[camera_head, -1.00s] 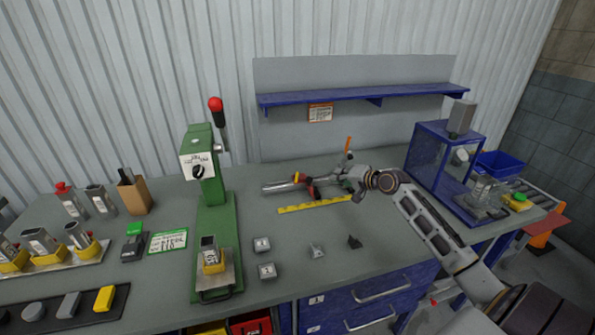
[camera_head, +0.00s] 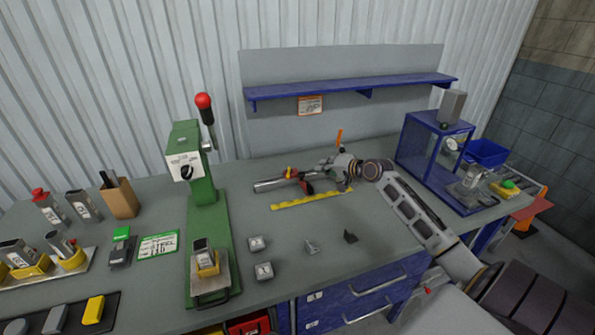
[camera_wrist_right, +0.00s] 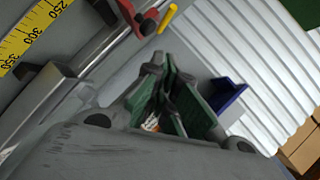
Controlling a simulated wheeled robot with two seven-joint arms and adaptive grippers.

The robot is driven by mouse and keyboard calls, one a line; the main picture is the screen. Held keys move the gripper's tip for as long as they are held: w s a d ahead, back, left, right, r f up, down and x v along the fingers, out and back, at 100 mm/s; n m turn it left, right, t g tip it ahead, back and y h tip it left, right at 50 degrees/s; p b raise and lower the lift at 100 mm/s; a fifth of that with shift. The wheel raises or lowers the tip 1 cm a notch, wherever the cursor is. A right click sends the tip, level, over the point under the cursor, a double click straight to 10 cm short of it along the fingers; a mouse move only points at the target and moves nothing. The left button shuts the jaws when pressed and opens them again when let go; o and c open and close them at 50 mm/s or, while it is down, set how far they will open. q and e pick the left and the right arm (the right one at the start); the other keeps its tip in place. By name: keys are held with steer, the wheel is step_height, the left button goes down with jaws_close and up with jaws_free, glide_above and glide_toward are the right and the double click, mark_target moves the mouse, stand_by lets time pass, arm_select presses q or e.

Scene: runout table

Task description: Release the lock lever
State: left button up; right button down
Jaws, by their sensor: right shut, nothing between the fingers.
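A silver rail (camera_head: 268,185) lies on the bench with a red clamp piece (camera_head: 291,173) on it. An orange lever (camera_head: 339,136) stands up behind my right gripper. In the right wrist view, an orange-yellow lever tip (camera_wrist_right: 167,18) and a red part (camera_wrist_right: 140,20) show beside the rail (camera_wrist_right: 70,88). My right gripper (camera_head: 326,172) is by the rail's right end, its fingers shut and empty. Its green-padded fingers (camera_wrist_right: 163,95) show in the wrist view, apart from the lever tip there. The lever's base is hidden. My left gripper is out of view.
A yellow ruler (camera_head: 310,199) lies in front of the rail. A green press (camera_head: 201,210) stands left, and a blue frame (camera_head: 421,157) stands right. A blue shelf (camera_head: 350,92) hangs behind. Small blocks (camera_head: 259,243) sit on the front bench.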

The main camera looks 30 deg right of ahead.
steer(key=shift+d+x, duration=0.3)
steer(key=shift+x, duration=1.5)
glide_toward(289, 169)
steer(key=shift+w+d, duration=1.2)
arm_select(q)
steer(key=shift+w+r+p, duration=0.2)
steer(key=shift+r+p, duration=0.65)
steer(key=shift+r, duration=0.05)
arm_select(e)
steer(key=shift+w+a+f, duration=0.25)
steer(key=shift+a+f, duration=0.05)
steer(key=shift+a, duration=0.2)
steer(key=shift+w+a+f, duration=0.25)
steer(key=shift+a, duration=0.25)
steer(key=shift+w+a+f, duration=0.3)
steer(key=shift+a, duration=0.2)
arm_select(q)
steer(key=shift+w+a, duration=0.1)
